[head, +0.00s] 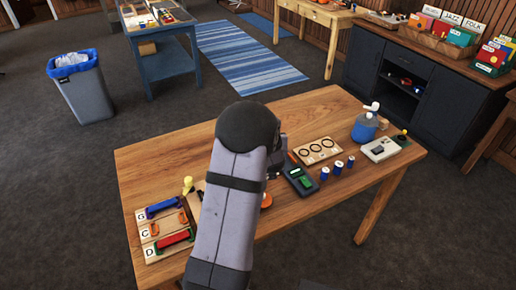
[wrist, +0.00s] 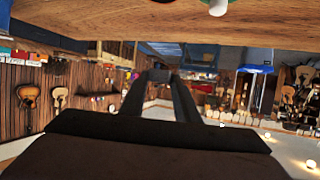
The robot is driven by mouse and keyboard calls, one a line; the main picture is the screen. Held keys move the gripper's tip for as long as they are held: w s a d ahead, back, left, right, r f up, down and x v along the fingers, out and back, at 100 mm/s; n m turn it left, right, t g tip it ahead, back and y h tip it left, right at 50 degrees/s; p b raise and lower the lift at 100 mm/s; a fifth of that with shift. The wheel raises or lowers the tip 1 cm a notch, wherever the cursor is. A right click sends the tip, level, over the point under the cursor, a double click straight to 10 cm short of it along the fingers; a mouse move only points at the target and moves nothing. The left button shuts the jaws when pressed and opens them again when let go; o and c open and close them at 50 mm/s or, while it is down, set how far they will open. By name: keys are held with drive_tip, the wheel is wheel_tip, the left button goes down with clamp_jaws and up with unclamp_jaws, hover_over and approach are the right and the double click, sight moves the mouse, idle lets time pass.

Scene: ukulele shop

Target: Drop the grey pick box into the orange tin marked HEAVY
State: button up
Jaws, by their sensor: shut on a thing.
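My gripper (wrist: 161,82) shows in the wrist view, its two dark fingers closing on a small dark grey block at their tips, which looks like the grey pick box (wrist: 160,75). In the head view my arm hides the gripper and the box. A small orange thing (head: 266,200) peeks out at the right edge of my arm on the wooden table. It may be part of an orange tin, but most of it is hidden and no HEAVY marking can be read.
On the wooden table (head: 330,202), a board with coloured bars (head: 165,228) lies left of my arm. Right of it are a dark green-buttoned device (head: 299,180), small blue cylinders (head: 338,168), a board with rings (head: 317,151), a blue grinder-like jar (head: 365,127) and a pale box (head: 380,149).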

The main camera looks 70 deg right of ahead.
drive_tip(key=shift+s+d+f+m+g, duration=0.15)
drive_tip(key=shift+s+d+m+g, duration=0.15)
drive_tip(key=shift+s, duration=0.25)
drive_tip(key=shift+s+d+f+m+g, duration=0.2)
drive_tip(key=shift+s+d+g, duration=0.1)
drive_tip(key=shift+s+d, duration=0.15)
drive_tip(key=shift+f+b, duration=2.1)
drive_tip(key=shift+f, duration=0.7)
drive_tip(key=o, duration=1.1)
drive_tip(key=shift+a, duration=0.15)
drive_tip(key=shift+b+v, duration=1)
drive_tip(key=shift+v, duration=2.6)
